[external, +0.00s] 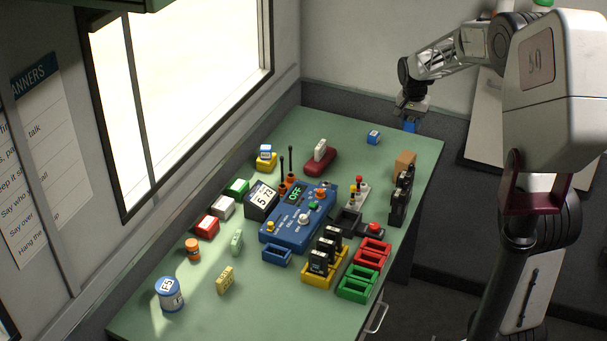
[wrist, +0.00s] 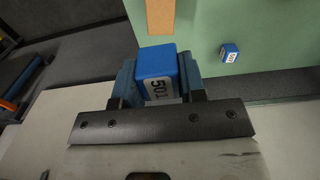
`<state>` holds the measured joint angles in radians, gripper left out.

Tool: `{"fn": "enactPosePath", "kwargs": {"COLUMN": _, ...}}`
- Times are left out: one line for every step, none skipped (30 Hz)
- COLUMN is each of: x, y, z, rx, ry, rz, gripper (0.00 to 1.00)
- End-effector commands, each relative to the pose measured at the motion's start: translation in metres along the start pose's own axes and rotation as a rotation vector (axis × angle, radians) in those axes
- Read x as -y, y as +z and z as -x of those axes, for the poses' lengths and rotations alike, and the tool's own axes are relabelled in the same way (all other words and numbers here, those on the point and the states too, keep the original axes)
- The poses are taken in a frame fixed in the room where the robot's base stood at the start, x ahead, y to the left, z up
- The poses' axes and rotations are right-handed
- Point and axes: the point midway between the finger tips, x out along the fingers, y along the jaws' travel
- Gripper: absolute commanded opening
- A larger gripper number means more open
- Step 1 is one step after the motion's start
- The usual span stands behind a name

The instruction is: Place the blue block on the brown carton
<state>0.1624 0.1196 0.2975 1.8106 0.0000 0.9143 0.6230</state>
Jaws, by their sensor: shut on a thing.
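My gripper (external: 411,112) is shut on a blue block (external: 410,126) and holds it in the air near the table's far right edge. In the wrist view the held blue block (wrist: 157,70) sits between the jaws, with a white label reading 501. The brown carton (external: 404,160) stands on the table near its right edge, below the gripper in the external view. It also shows at the top of the wrist view (wrist: 160,15), apart from the held block. A second blue block (external: 373,137) with a white label lies on the table; the wrist view shows it too (wrist: 230,52).
Dark upright devices (external: 400,200) stand just in front of the carton. A red stapler-like item (external: 320,160), a blue control box (external: 298,222) and several small trays and blocks fill the middle of the green table (external: 340,120). The far end is mostly bare.

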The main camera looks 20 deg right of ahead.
Motion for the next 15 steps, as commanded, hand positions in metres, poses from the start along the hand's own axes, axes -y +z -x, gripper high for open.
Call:
{"fn": "enactPosePath", "kwargs": {"x": 0.000, "y": 0.000, "z": 0.000, "rx": 0.000, "ry": 0.000, "rz": 0.000, "gripper": 0.14}}
{"fn": "enactPosePath", "kwargs": {"x": 0.000, "y": 0.000, "z": 0.000, "rx": 0.000, "ry": 0.000, "rz": 0.000, "gripper": 0.14}}
{"fn": "enactPosePath", "kwargs": {"x": 0.000, "y": 0.000, "z": 0.000, "rx": 0.000, "ry": 0.000, "rz": 0.000, "gripper": 0.14}}
{"fn": "enactPosePath", "kwargs": {"x": 0.000, "y": 0.000, "z": 0.000, "rx": 0.000, "ry": 0.000, "rz": 0.000, "gripper": 0.14}}
{"fn": "enactPosePath", "kwargs": {"x": 0.000, "y": 0.000, "z": 0.000, "rx": 0.000, "ry": 0.000, "rz": 0.000, "gripper": 0.14}}
{"fn": "enactPosePath", "kwargs": {"x": 0.000, "y": 0.000, "z": 0.000, "rx": 0.000, "ry": 0.000, "rz": 0.000, "gripper": 0.14}}
{"fn": "enactPosePath", "kwargs": {"x": 0.000, "y": 0.000, "z": 0.000, "rx": 0.000, "ry": 0.000, "rz": 0.000, "gripper": 0.14}}
{"fn": "enactPosePath", "kwargs": {"x": 0.000, "y": 0.000, "z": -0.001, "rx": 0.000, "ry": 0.000, "rz": 0.000, "gripper": 0.14}}
{"fn": "enactPosePath", "kwargs": {"x": 0.000, "y": 0.000, "z": -0.002, "rx": 0.000, "ry": 0.000, "rz": 0.000, "gripper": 0.14}}
{"fn": "enactPosePath", "kwargs": {"x": 0.000, "y": 0.000, "z": -0.003, "rx": 0.000, "ry": 0.000, "rz": 0.000, "gripper": 0.14}}
{"fn": "enactPosePath", "kwargs": {"x": 0.000, "y": 0.000, "z": -0.005, "rx": 0.000, "ry": 0.000, "rz": 0.000, "gripper": 0.14}}
{"fn": "enactPosePath", "kwargs": {"x": 0.000, "y": 0.000, "z": -0.009, "rx": 0.001, "ry": 0.001, "rz": 0.000, "gripper": 0.14}}
{"fn": "enactPosePath", "kwargs": {"x": 0.000, "y": 0.000, "z": -0.011, "rx": 0.001, "ry": 0.001, "rz": 0.000, "gripper": 0.14}}
{"fn": "enactPosePath", "kwargs": {"x": 0.000, "y": 0.000, "z": -0.015, "rx": 0.002, "ry": 0.001, "rz": 0.000, "gripper": 0.14}}
{"fn": "enactPosePath", "kwargs": {"x": 0.000, "y": 0.000, "z": -0.020, "rx": 0.002, "ry": 0.001, "rz": 0.000, "gripper": 0.14}}
